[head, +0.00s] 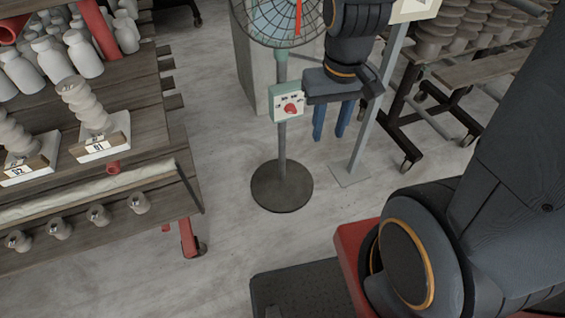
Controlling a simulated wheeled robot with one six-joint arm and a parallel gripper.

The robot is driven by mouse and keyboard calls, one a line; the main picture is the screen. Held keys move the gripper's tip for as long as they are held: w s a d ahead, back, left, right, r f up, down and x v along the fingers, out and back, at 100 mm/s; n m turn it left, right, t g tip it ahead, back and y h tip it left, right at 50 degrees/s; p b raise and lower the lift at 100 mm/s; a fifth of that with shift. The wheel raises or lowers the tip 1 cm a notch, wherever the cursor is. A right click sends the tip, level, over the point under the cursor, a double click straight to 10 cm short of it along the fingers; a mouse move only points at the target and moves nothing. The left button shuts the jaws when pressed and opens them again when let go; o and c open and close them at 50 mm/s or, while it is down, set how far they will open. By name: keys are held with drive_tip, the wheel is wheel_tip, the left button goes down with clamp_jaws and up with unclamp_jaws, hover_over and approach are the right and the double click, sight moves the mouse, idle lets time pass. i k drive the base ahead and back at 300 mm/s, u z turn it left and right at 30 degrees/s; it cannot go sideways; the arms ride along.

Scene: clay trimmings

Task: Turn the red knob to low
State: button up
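The red knob (291,109) sits on the front of a pale control box (275,104) with a green edge, fixed to the pole of a standing fan (282,150). Small marks surround the knob but are too small to read, so I cannot tell its setting. My gripper (332,136) hangs just right of the box. Its two blue fingers point down, apart, with nothing between them. They do not touch the knob. The gripper's dark body comes up to the box's right edge in the picture; I cannot tell whether they touch.
The fan's round base (282,186) stands on the grey floor. A grey post (374,110) stands close right of my gripper. A wooden shelf cart (140,85) with pale bottles and stacked pieces is at left. A wheeled rack (480,70) stands at the back right.

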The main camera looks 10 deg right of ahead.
sight(290, 108)
drive_tip(key=u, duration=1.7)
drive_tip(key=k, duration=0.7)
drive_tip(key=z, duration=1.35)
